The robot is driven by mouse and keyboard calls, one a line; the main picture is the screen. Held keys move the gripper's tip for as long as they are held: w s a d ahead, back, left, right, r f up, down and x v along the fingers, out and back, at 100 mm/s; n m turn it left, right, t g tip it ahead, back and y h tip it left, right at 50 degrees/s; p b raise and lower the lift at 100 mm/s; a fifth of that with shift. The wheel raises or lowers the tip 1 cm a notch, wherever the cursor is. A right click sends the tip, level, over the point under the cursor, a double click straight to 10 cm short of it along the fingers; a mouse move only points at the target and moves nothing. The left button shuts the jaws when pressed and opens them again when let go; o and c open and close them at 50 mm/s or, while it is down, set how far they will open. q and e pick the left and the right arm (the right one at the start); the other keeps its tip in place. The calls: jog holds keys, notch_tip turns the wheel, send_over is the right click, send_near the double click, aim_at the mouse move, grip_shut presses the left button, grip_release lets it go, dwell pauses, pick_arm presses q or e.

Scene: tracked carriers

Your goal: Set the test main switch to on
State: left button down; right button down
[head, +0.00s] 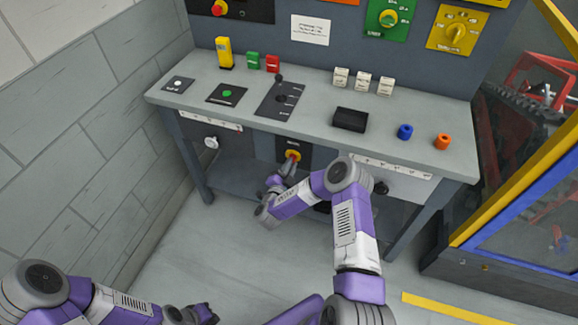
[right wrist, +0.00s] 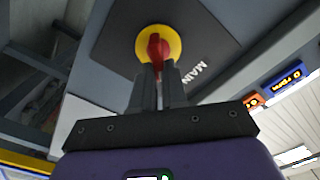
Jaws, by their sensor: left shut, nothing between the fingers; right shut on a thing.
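The main switch (head: 293,154) is a yellow disc with a red knob on a dark panel under the front edge of the bench. In the right wrist view its red knob (right wrist: 155,44) stands on the yellow ring, and the panel beside it reads MAIN. My right gripper (head: 288,167) is shut on the red knob; its fingertips (right wrist: 157,70) hide the near part of it. No on or off marks of the switch are readable. My left gripper (head: 205,313) is at the bottom left of the head view, shut and empty, far from the bench.
The bench top (head: 210,79) carries a black lever panel (head: 279,99), a green button panel (head: 227,94), a black box (head: 350,119) and blue and orange cylinders. A round white knob (head: 211,142) is on the bench front. A yellow-and-blue framed enclosure (head: 500,190) stands at right.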

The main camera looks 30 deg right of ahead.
jog(key=shift+s+f+m+b, duration=0.15)
jog(key=shift+m+b, duration=0.15)
jog(key=shift+m, duration=1.25)
jog(key=shift+w+f+m+b, duration=0.1)
jog(key=shift+f+m+b, duration=0.15)
jog(key=shift+m, duration=1.25)
jog(key=shift+s+f+m+b, duration=0.1)
jog(key=shift+m+b, duration=0.2)
jog(key=shift+m, duration=1.25)
jog(key=c, duration=1.2)
grip_release()
jog(key=shift+o, duration=0.2)
jog(key=p+v, duration=0.2)
jog(key=v, duration=0.5)
jog(key=shift+s+a, duration=0.15)
jog(key=shift+s, duration=0.05)
